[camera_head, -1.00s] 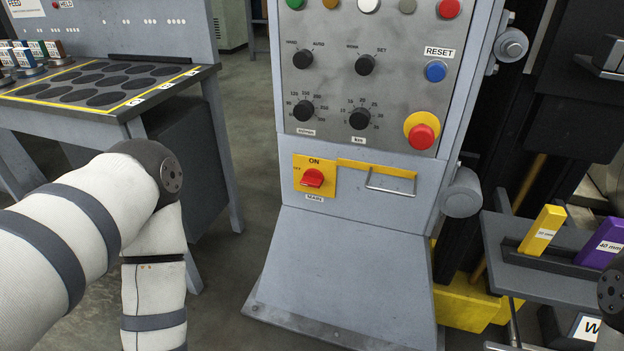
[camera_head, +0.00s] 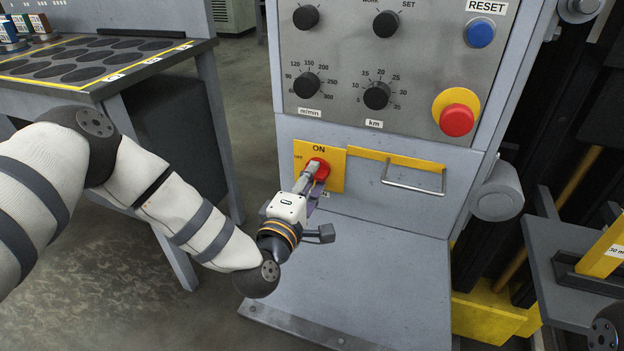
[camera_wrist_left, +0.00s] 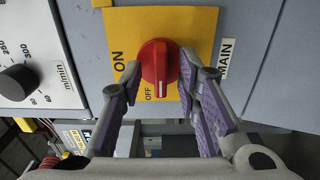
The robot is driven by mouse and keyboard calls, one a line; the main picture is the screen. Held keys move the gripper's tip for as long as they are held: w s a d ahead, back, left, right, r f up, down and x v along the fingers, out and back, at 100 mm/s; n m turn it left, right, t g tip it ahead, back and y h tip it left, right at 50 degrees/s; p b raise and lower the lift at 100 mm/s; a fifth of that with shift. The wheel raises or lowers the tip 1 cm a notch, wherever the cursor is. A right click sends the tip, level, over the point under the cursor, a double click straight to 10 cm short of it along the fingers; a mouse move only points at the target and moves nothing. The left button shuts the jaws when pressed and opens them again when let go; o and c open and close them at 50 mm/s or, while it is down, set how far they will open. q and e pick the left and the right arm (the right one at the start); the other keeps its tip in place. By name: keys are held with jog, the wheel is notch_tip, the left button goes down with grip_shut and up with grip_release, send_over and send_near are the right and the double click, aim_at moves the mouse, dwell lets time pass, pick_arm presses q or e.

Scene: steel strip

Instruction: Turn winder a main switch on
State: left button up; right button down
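The red main switch knob (camera_head: 319,168) sits on a yellow plate (camera_head: 335,172) low on the front of the grey control cabinet. In the left wrist view the knob (camera_wrist_left: 158,66) shows a white mark pointing to the OFF label; the ON label is on the picture's left side. My left gripper (camera_head: 310,178) is at the knob, partly covering it in the head view. In the left wrist view its purple-padded fingers (camera_wrist_left: 163,78) are open, one on each side of the knob, with gaps visible. My right gripper is not in view.
The cabinet panel above has black dials (camera_head: 376,95), a blue reset button (camera_head: 480,33) and a red emergency button (camera_head: 457,119). A metal handle (camera_head: 413,188) is right of the switch. A table (camera_head: 150,65) stands at the left, and a yellow block (camera_head: 606,250) at the right.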

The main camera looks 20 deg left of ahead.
pick_arm(q)
jog(key=shift+w, duration=0.35)
jog(key=shift+c, duration=0.6)
grip_shut()
